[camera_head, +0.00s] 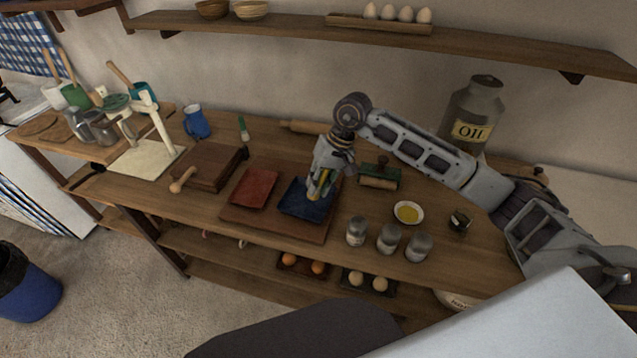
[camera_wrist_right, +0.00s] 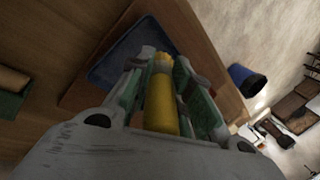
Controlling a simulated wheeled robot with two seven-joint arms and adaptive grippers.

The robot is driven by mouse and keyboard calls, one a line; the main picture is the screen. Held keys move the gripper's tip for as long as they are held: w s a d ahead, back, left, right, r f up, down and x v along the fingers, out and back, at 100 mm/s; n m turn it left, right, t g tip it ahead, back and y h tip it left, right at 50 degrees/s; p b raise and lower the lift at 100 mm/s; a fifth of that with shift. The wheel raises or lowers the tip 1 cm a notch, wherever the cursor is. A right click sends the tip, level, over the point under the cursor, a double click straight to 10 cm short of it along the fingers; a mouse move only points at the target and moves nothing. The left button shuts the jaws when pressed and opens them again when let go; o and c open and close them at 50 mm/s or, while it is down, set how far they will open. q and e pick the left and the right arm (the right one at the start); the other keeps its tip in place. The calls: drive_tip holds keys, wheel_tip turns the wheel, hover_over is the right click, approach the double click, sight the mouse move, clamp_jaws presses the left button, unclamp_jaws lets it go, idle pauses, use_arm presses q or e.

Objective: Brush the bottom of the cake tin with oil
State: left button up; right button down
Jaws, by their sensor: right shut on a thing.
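The dark blue square tin (camera_head: 295,209) lies on a wooden board beside a red one (camera_head: 256,186). My right gripper (camera_head: 322,183) is over the blue tin, shut on a yellow-handled tool, seemingly the brush (camera_head: 315,190). In the right wrist view, the brush (camera_wrist_right: 160,103) runs between the fingers toward the blue tin (camera_wrist_right: 124,60). Its bristles are hidden, so I cannot tell whether they touch the tin's bottom. A small white bowl of yellow oil (camera_head: 408,212) stands to the right. My left gripper is not in view.
Three grey shakers (camera_head: 389,238) stand along the front edge, near the oil bowl. A green-and-wood roller (camera_head: 379,177) lies behind the board. A large OIL can (camera_head: 472,112) stands at the back right. A blue mug (camera_head: 196,122) and wooden box (camera_head: 208,165) are left.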

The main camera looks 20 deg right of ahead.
drive_tip(key=shift+f, duration=2.7)
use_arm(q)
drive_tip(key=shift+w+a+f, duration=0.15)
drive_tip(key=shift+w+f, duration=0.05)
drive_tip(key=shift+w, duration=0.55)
use_arm(e)
drive_tip(key=shift+f, duration=0.25)
use_arm(q)
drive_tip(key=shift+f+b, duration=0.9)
drive_tip(key=shift+b, duration=0.25)
use_arm(e)
drive_tip(key=shift+f, duration=0.8)
